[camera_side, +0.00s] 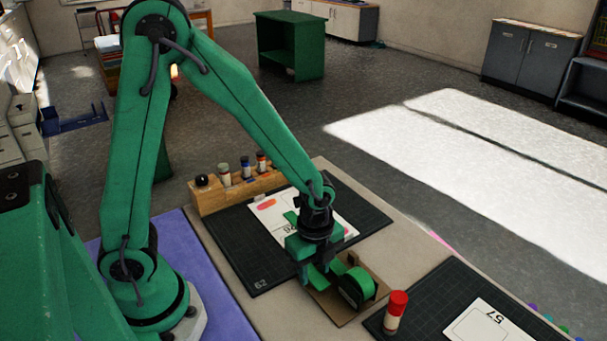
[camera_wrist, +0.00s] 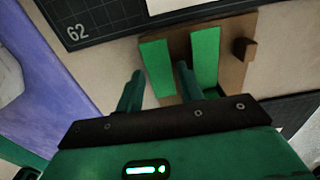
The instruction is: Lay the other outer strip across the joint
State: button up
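In this view one finger shows left of the tray and the other over the gap between the strips. I cannot tell its height above them. In the side view my gripper (camera_side: 325,274) is low at the tray (camera_side: 345,316), partly hiding the strips. A white card (camera_side: 338,222) on the far mat carries pink, red and green shapes; my arm partly hides it.
A wooden rack (camera_side: 208,202) with several capped bottles stands behind the far dark mat (camera_side: 255,262). A red-capped glue stick (camera_side: 395,315) stands upright on the nearer dark mat (camera_side: 440,291), near a white card marked 57 (camera_side: 488,326).

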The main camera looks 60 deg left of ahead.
aim_at(314, 275)
jog(key=c, duration=0.5)
jog(key=shift+r, duration=0.25)
jog(key=shift+r, duration=2.25)
